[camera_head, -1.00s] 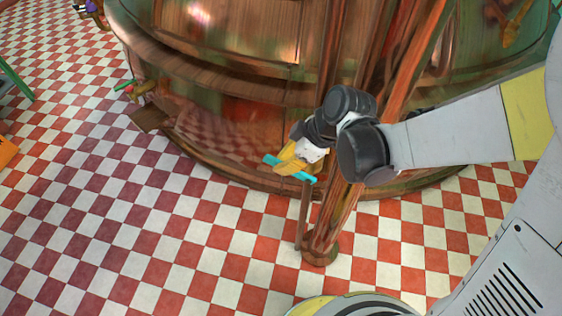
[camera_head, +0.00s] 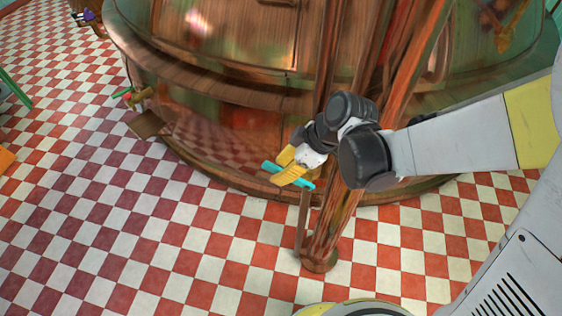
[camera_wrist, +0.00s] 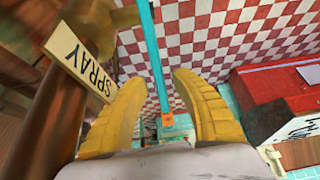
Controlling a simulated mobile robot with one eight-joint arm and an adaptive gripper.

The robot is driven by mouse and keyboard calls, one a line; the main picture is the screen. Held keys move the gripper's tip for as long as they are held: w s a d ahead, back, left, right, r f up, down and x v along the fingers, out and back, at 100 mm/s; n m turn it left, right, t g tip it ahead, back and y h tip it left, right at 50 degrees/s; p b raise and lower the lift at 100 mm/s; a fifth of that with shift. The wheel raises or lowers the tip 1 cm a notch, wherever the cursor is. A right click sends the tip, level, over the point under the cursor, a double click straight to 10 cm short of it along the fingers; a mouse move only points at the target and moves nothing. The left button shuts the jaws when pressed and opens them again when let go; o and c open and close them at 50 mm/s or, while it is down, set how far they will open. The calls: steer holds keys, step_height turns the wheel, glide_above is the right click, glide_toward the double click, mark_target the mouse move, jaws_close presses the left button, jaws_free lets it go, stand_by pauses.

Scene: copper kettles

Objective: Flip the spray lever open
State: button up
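The spray lever is a thin teal bar (camera_head: 272,168) beside the copper kettle, near a copper post. In the wrist view the lever (camera_wrist: 151,45) runs from the top edge down between my fingers. A cream sign reading SPRAY (camera_wrist: 82,62) is at the left there, by a brown pipe. My gripper (camera_head: 282,169) has two yellow fingers at the lever. In the wrist view my gripper (camera_wrist: 160,82) is open, with a clear gap on both sides of the bar. Contact with the lever cannot be told.
The large copper kettle (camera_head: 235,110) fills the back. The copper post (camera_head: 322,235) stands just right of my gripper. A small tap with a green handle (camera_head: 128,92) is at the left. A red box (camera_wrist: 270,92) shows at the right. Checkered floor (camera_head: 120,220) is clear at the front left.

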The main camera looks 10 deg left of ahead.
mark_target(281, 169)
step_height(281, 169, up, 10)
steer(key=shift+f, duration=0.15)
stand_by(0.3)
